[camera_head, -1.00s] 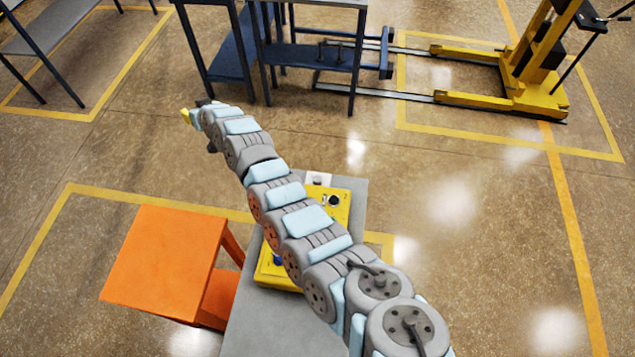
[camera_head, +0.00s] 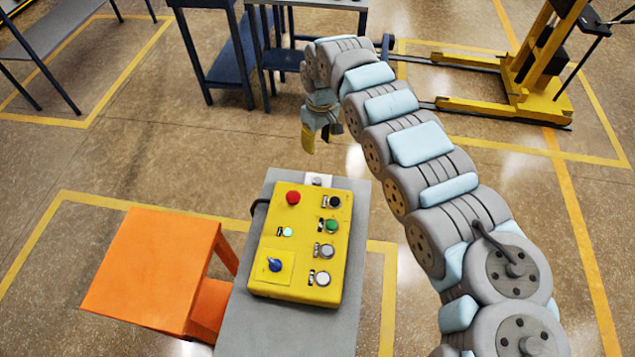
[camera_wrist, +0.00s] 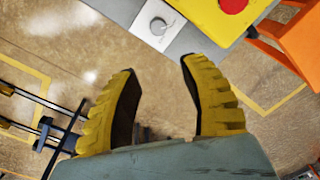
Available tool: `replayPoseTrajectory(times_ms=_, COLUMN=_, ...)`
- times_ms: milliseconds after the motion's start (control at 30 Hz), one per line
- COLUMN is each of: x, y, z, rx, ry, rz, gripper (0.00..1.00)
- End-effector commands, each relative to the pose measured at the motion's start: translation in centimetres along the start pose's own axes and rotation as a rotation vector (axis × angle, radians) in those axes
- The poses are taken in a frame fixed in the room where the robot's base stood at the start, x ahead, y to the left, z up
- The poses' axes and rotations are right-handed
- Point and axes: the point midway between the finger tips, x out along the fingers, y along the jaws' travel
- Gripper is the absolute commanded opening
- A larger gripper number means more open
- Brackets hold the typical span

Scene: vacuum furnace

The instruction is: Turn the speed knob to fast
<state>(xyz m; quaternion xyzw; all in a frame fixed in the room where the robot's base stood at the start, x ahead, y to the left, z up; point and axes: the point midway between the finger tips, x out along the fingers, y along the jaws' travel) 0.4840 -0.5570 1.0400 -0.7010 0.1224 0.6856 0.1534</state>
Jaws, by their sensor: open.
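A yellow control panel (camera_head: 264,225) lies on a grey stand. A small grey knob on a white plate (camera_head: 317,180) sits at the panel's far edge; this knob also shows in the wrist view (camera_wrist: 158,26). A blue knob (camera_head: 275,265) on a square yellow plate is at the panel's near left. The labels are too small to read, so I cannot tell which knob sets speed. My gripper (camera_head: 318,143) hangs beyond the panel's far edge, touching nothing. In the wrist view its yellow fingers (camera_wrist: 156,68) are apart and empty, with the grey knob ahead of them.
The panel carries a red button (camera_head: 293,197), a green button (camera_head: 331,226) and several other controls. The grey stand (camera_head: 262,332) has an orange stool (camera_head: 150,268) at its left. A dark table (camera_head: 310,55) stands behind; the floor between is clear.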

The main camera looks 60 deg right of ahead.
Motion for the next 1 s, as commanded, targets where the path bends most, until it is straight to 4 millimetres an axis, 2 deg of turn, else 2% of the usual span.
replayPoseTrajectory(times_ms=167, x=0.8, y=0.2, z=0.6, rx=0.001, ry=-0.017, rz=-0.001, gripper=0.44)
replayPoseTrajectory(times_ms=267, x=2.0, y=0.2, z=0.6, rx=0.002, ry=-0.015, rz=-0.001, gripper=0.44)
replayPoseTrajectory(times_ms=600, x=8.2, y=0.1, z=0.7, rx=0.001, ry=-0.015, rz=-0.003, gripper=0.44)
replayPoseTrajectory(times_ms=1000, x=14.3, y=0.1, z=0.6, rx=0.0, ry=-0.012, rz=0.0, gripper=0.44)
